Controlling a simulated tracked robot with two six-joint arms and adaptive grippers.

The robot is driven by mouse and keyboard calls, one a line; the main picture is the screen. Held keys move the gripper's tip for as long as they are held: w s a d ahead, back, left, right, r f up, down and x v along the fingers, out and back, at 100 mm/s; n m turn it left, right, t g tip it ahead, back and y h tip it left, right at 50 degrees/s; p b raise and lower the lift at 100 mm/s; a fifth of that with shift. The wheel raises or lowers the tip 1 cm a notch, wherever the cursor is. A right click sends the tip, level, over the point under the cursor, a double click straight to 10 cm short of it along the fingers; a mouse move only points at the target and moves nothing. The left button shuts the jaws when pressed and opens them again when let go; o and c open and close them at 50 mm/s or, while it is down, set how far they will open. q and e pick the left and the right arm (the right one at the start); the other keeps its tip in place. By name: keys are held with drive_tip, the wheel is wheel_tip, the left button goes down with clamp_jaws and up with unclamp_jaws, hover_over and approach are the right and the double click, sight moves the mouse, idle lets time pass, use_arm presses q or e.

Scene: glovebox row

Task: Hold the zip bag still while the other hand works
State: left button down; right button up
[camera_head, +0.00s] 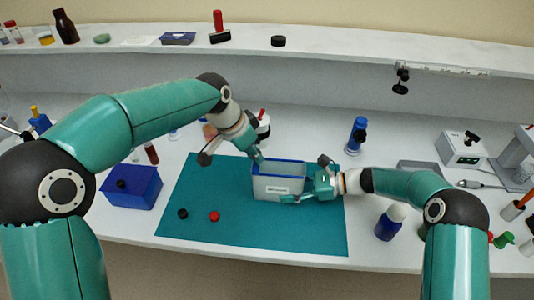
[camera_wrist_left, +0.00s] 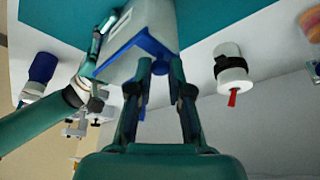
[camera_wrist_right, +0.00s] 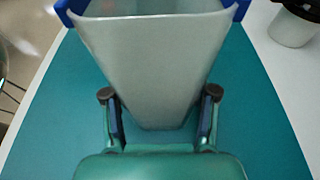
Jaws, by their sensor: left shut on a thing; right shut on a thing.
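The zip bag (camera_head: 278,188) stands upright and open on the teal mat (camera_head: 200,190), pale grey with a blue rim and a white label in front. My left gripper (camera_head: 259,158) is at its back left rim; in the left wrist view the fingers (camera_wrist_left: 160,66) close on a blue part at the bag's edge (camera_wrist_left: 133,45). My right gripper (camera_head: 302,190) is at the bag's right side. In the right wrist view its fingers (camera_wrist_right: 159,94) sit on both sides of the narrow lower wall of the bag (camera_wrist_right: 150,50). The bag's contents are hidden.
A blue box (camera_head: 131,187) stands left of the mat. A black cap (camera_head: 183,213) and a red cap (camera_head: 214,216) lie on the mat. A blue item (camera_head: 356,136) stands behind. The mat's front is clear.

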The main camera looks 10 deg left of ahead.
use_arm(q)
drive_tip(key=shift+a, duration=0.1)
use_arm(e)
drive_tip(key=shift+d+f, duration=0.1)
use_arm(q)
drive_tip(key=c, duration=1.1)
unclamp_jaws()
drive_tip(key=shift+o, duration=0.2)
drive_tip(key=v, duration=1.2)
drive_tip(key=shift+w, duration=0.1)
use_arm(e)
drive_tip(key=o, duration=1.2)
